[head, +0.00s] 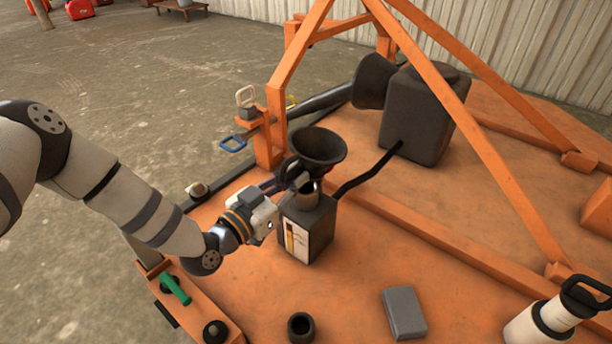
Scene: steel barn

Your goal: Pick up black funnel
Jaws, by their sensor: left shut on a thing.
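The black funnel (318,146) shows in the head view near the middle, its wide mouth facing up. It is above a dark can (317,232) with a pale label and a metal neck. My left gripper (290,178) reaches in from the left and is shut on the funnel at its lower side. The fingers partly hide the funnel's lower part, and I cannot tell whether its spout is clear of the can's neck. My right gripper is not in view.
The orange deck holds a grey block (403,312), a small black cup (301,327), a white cylinder with a black handle (541,322) and a large black tank (424,115). Orange frame bars (480,135) rise behind the can. A green-handled part (175,289) is at the lower left.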

